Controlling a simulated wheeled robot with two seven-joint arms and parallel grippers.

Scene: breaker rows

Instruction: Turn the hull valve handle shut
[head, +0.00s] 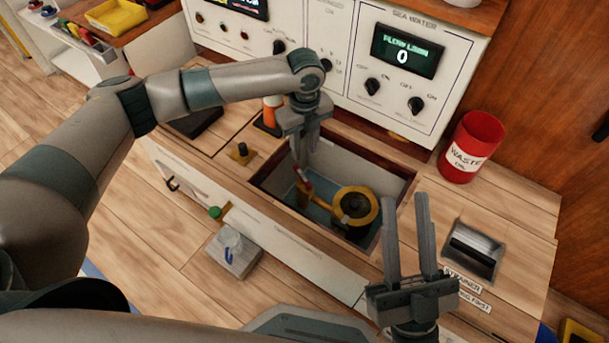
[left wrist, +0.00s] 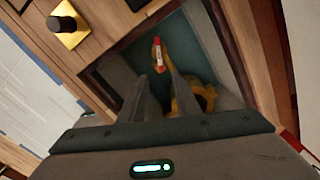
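The hull valve (head: 355,207) is a yellow round body inside an open recess in the counter. Its handle (head: 304,188) has a red end and sticks out to the left of the body. The red and white handle end also shows in the left wrist view (left wrist: 158,54), just beyond my fingertips. My left gripper (head: 303,158) points down into the recess above the handle, with its fingers apart and nothing held. Whether the fingertips touch the handle cannot be told. My right gripper (head: 407,200) is open and empty in front of the recess, fingers pointing up.
The wooden recess rim (head: 396,180) surrounds the valve closely. A red waste bin (head: 470,147) stands to the right, near a strainer slot (head: 473,248). A black knob on a brass plate (head: 242,153) and an orange cone (head: 271,113) stand left. The sea water panel (head: 408,52) rises behind.

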